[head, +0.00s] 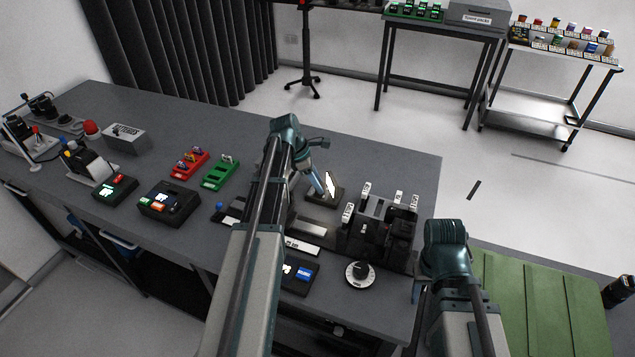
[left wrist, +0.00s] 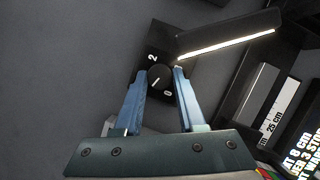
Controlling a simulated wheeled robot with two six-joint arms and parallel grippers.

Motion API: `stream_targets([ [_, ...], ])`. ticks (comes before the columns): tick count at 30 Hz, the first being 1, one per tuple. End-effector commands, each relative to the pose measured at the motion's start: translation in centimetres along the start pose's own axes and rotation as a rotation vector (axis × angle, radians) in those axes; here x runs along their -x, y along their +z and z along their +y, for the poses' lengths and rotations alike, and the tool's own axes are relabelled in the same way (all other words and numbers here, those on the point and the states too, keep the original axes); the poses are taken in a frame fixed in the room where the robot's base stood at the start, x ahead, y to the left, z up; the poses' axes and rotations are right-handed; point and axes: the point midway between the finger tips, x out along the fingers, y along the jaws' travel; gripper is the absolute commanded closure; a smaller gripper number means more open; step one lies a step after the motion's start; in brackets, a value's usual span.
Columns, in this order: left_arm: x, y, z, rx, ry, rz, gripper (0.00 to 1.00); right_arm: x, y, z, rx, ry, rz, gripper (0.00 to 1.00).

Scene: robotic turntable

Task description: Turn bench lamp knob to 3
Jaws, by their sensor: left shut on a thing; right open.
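The bench lamp knob (left wrist: 160,78) is a small round black dial with a white line on top, set on a dark base (left wrist: 182,68). The digits 2 and 0 show beside it; other digits are hidden, and the line runs diagonally, so I cannot tell its setting. My left gripper (left wrist: 161,76) is shut on the knob, one blue finger on each side. In the head view, the left gripper (head: 318,180) reaches down at the bench lamp (head: 331,184), whose lit strip glows white; the knob is hidden there. My right gripper (head: 418,290) is open, by the bench's right edge, apart from the lamp.
A black device with white-labelled levers (head: 378,222) stands right of the lamp. A round dial (head: 360,274) lies at the bench's front edge. Red (head: 189,163) and green (head: 220,173) trays sit to the left. The bench's far right part is clear.

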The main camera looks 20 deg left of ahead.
Motion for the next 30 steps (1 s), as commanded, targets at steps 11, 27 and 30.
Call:
stream_targets([
  [11,0.0,0.01,0.22,-0.073,-0.031,0.0,1.0,0.0,0.0,0.0,0.0,0.0,0.0,0.5],
  [27,-0.08,0.19,0.69,-0.511,-0.212,0.0,1.0,0.0,0.0,0.0,0.0,0.0,0.0,0.5],
  [30,-0.1,0.22,0.74,-0.6,-0.249,0.001,1.0,0.0,0.0,0.0,0.0,0.0,0.0,0.5],
])
